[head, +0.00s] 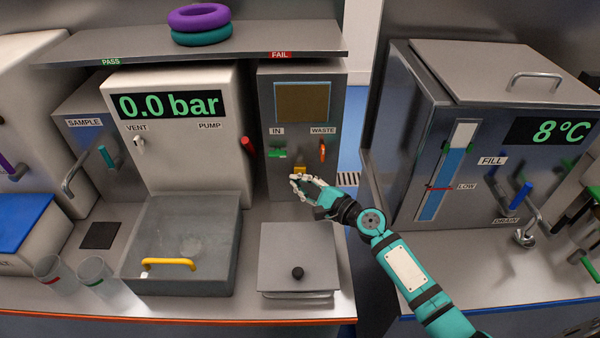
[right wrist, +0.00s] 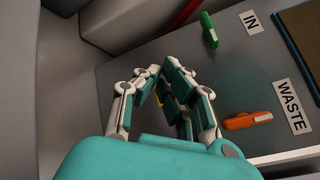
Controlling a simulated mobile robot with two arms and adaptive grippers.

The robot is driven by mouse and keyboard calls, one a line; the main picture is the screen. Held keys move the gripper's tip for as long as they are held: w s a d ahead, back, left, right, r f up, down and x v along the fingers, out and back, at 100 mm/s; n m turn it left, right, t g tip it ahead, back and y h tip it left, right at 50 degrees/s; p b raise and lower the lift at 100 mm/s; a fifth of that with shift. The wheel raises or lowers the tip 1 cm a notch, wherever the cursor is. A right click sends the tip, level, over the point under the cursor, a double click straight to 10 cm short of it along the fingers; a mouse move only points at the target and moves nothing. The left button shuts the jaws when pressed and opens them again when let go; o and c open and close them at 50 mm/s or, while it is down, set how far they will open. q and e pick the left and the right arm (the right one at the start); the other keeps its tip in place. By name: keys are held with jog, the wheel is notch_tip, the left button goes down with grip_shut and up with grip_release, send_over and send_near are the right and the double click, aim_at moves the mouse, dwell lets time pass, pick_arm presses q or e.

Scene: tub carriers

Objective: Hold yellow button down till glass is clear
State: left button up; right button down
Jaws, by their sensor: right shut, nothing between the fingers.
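The yellow button (head: 300,170) is low on the front of a grey cabinet (head: 268,95). A brown, murky glass pane (head: 302,103) is set in the same front above it. My right gripper (head: 296,181) is shut and empty, its fingertips right at the button. Whether they touch or press it I cannot tell. In the right wrist view the fingers (right wrist: 172,80) cover most of the button, and only a sliver of yellow (right wrist: 160,99) shows. My left gripper is not in view.
A green IN handle (head: 278,153) and an orange WASTE handle (head: 323,151) are just above the button. A red-tipped pump lever (head: 247,146) is to the left. A grey lidded box (head: 298,250) stands on the counter below my gripper.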

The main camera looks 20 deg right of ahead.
jog(key=shift+w, duration=0.1)
dwell(0.7)
jog(key=shift+w+d, duration=0.15)
jog(key=shift+w, duration=0.2)
jog(key=shift+w+d+b, duration=0.15)
jog(key=shift+w+b, duration=0.2)
jog(key=shift+w, duration=0.1)
dwell(2.2)
jog(key=shift+s, duration=0.15)
jog(key=shift+s+a+p, duration=0.25)
jog(key=shift+s+p, duration=0.05)
jog(key=shift+s, duration=0.45)
jog(key=shift+s+a+p, duration=0.25)
jog(key=shift+s, duration=0.55)
jog(key=shift+s+a+p, duration=0.25)
jog(key=shift+s, duration=0.55)
jog(key=shift+s+a+p, duration=0.25)
jog(key=shift+s, duration=0.55)
